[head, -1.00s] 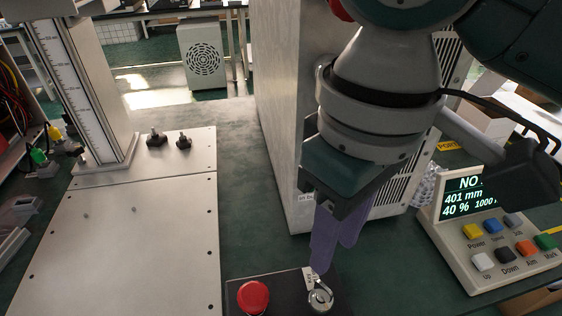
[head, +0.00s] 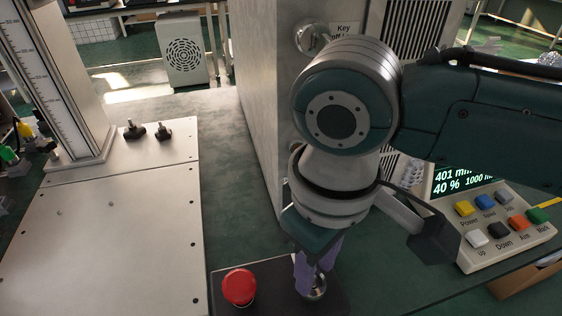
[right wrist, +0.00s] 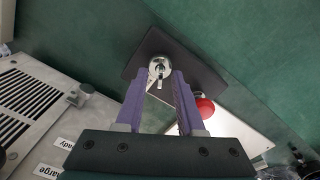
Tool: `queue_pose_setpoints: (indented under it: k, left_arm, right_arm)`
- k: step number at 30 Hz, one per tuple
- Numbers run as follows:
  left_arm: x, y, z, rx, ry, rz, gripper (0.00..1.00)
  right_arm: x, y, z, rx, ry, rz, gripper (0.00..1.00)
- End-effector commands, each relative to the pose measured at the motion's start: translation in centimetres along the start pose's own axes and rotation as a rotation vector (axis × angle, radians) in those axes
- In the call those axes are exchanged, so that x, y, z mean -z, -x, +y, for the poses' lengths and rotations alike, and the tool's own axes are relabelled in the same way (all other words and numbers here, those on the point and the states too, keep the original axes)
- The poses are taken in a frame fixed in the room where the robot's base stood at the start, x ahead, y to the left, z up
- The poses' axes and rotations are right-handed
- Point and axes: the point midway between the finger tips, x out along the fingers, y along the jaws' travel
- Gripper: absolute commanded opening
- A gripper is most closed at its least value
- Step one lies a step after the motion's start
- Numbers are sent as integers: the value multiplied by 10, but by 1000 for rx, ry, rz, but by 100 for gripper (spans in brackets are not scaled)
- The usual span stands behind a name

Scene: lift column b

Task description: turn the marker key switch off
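A round silver key switch (head: 318,291) with a key in it sits on a dark plate (head: 268,274), beside a red mushroom button (head: 239,287). In the right wrist view the key switch (right wrist: 159,70) shows with its key (right wrist: 158,82) pointing towards my gripper. My right gripper (head: 311,283) points down at this switch and hides part of it. Its purple fingers (right wrist: 156,82) are apart, one on each side of the key, with visible gaps and no clear contact. My left gripper is not in view.
A second round key switch (head: 308,38), near a "Key" label (head: 343,34), is on the grey cabinet (head: 262,110). A control box (head: 500,222) with coloured buttons and a display stands at the right. A metal base plate (head: 110,240) and scale column (head: 62,80) are at the left.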

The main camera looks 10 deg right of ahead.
Motion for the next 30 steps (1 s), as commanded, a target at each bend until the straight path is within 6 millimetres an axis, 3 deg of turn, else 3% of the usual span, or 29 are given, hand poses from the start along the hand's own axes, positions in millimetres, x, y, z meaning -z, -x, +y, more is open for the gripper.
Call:
queue_pose_setpoints:
  k: [2, 12, 30]
  left_arm:
    - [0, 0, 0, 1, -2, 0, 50]
    - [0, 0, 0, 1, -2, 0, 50]
    - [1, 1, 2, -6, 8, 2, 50]
  right_arm:
    - [0, 0, 0, 0, 0, 0, 38]
    - [0, 0, 0, 0, 0, 0, 0]
    - [0, 1, 0, 0, 8, 0, 0]
